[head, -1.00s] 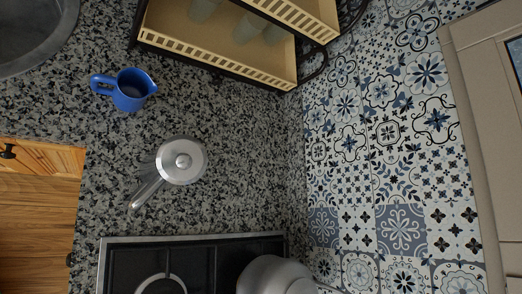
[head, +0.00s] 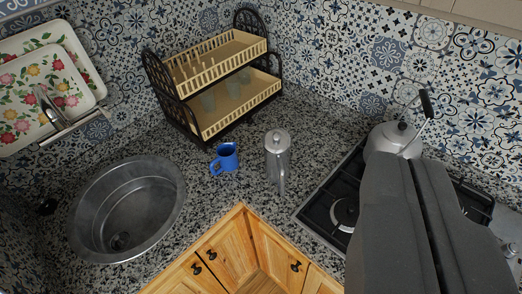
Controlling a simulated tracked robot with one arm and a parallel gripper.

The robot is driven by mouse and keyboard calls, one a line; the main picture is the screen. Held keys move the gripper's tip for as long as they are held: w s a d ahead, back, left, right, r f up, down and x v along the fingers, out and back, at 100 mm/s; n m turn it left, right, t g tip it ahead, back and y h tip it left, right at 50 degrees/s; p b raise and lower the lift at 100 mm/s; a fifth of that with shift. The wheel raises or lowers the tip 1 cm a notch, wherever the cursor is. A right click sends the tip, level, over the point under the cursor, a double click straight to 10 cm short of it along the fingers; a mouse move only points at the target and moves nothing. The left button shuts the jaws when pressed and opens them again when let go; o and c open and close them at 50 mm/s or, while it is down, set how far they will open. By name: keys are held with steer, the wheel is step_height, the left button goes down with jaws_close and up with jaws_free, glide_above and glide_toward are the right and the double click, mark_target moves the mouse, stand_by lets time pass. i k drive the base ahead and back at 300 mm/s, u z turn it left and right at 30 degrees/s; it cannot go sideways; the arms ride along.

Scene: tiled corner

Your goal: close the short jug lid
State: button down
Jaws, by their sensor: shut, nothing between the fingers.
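A small blue jug (head: 225,158) stands on the granite counter with its handle toward the lower left. Its top looks open, and I cannot make out a lid on it. To its right stands a taller silver jug (head: 278,160), upright, with a knobbed lid on top that looks down; its handle points toward me. My gripper (head: 396,158) is large and dark grey at the lower right, shut and empty. It is in front of the hob, to the right of both jugs, and touches neither.
A two-tier rack (head: 228,85) with cups stands behind the jugs. A round sink (head: 128,208) is at the left. A kettle (head: 395,138) stands on the black hob (head: 346,212) at the right, partly hidden by my gripper. Wooden cabinets (head: 232,250) lie below the counter edge.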

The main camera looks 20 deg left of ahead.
mark_target(276, 139)
steer(key=u, duration=0.3)
steer(key=i, duration=1.05)
steer(key=u, duration=0.55)
